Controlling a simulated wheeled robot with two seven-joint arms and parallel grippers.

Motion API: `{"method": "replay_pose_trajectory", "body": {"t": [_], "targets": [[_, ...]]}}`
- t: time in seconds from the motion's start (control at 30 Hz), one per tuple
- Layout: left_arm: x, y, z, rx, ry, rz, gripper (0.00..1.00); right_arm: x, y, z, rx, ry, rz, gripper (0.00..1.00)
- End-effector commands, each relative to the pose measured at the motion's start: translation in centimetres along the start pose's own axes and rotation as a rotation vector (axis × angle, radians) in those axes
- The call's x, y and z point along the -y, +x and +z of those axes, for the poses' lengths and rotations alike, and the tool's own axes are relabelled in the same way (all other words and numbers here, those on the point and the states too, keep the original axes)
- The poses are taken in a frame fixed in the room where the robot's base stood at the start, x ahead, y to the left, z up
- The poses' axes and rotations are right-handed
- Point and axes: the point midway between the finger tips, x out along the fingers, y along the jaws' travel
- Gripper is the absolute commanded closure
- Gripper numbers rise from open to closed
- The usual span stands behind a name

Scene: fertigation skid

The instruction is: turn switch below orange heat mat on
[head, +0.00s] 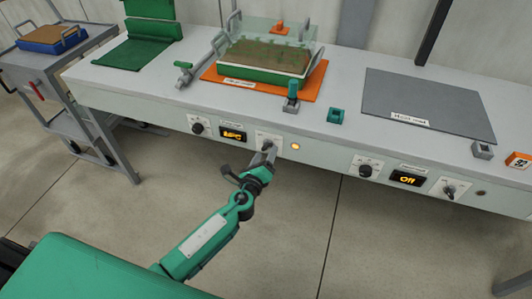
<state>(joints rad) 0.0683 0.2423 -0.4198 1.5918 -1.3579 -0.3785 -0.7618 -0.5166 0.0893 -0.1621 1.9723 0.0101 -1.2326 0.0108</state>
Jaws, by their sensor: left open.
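The orange heat mat (223,83) lies on the bench under a green tray (262,78) of brown soil. On the bench front below it are a black knob (198,128), a lit orange display (233,134) and a pale switch plate (262,137). An indicator lamp (295,146) beside the plate glows orange. My left gripper (265,156) is open, its fingertips at the switch plate. The fingers hide most of the switch, so its position and any contact cannot be told. My right gripper is not in view.
A grey heat mat (425,104) lies at right. Below it are another knob (365,170), a display reading "Off" (407,179), a switch (449,190) and a dark lamp (481,193). A grey cart (60,80) stands at left. The floor below the bench is clear.

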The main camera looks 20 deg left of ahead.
Motion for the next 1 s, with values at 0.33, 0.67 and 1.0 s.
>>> {"method": "replay_pose_trajectory", "body": {"t": [0.33, 0.67, 1.0], "targets": [[-0.1, -7.0, -0.1, -0.002, 0.0, 0.001, 0.4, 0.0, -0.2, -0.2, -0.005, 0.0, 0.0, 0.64], [-0.1, -11.6, -0.1, -0.002, 0.001, 0.0, 0.4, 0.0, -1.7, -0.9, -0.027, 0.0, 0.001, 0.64], [0.0, -12.2, 0.0, -0.001, 0.001, 0.0, 0.4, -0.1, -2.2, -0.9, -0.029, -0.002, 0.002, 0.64]]}}
